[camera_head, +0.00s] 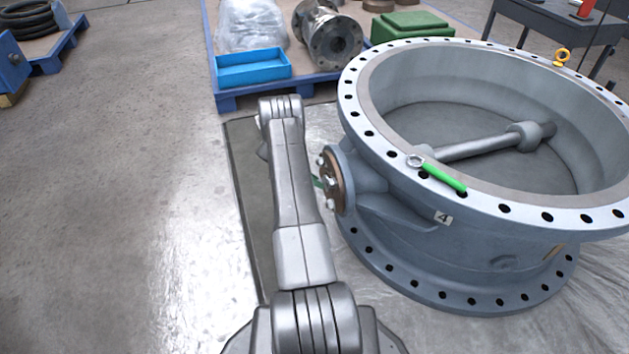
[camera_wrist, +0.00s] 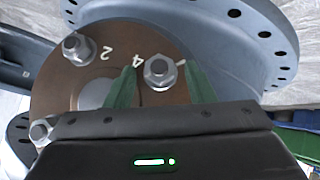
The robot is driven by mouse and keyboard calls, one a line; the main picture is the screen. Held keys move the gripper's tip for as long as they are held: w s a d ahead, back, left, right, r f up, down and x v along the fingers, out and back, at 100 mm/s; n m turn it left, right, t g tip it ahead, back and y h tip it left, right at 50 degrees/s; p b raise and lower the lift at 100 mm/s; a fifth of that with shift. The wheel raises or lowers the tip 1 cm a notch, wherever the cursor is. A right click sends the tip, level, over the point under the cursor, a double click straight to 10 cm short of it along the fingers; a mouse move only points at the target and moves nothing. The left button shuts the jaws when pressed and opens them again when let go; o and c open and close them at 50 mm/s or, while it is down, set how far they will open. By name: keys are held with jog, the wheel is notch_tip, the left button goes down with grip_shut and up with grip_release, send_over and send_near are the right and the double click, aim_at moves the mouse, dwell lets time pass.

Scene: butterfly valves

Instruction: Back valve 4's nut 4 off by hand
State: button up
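Valve 4 (camera_head: 395,215) is a large grey ring body with a "4" tag on its side. Its brown round cover plate (camera_head: 336,178) faces my arm and also shows in the wrist view (camera_wrist: 55,85). Nut 4 (camera_wrist: 160,71), a silver hex nut on a stud, sits by the painted "4" on that plate. My gripper (camera_wrist: 160,67) has its two green fingers apart, one on each side of the nut, with a visible gap at both sides. How deep the fingertips reach cannot be told. In the head view my arm mostly hides the gripper.
Other nuts (camera_wrist: 79,47) and (camera_wrist: 41,131) stand on the plate, the first by the "2". A green-handled wrench (camera_head: 443,179) lies on the valve's upper flange. A blue pallet (camera_head: 300,90) with a blue bin (camera_head: 252,70) stands behind.

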jog(key=p+v, duration=0.3)
jog(key=v, duration=1)
jog(key=shift+a+r, duration=0.3)
jog(key=b+x, duration=0.2)
jog(key=x, duration=1.1)
jog(key=shift+d+f+b, duration=0.25)
jog(key=shift+f+b, duration=0.05)
jog(key=shift+b, duration=0.1)
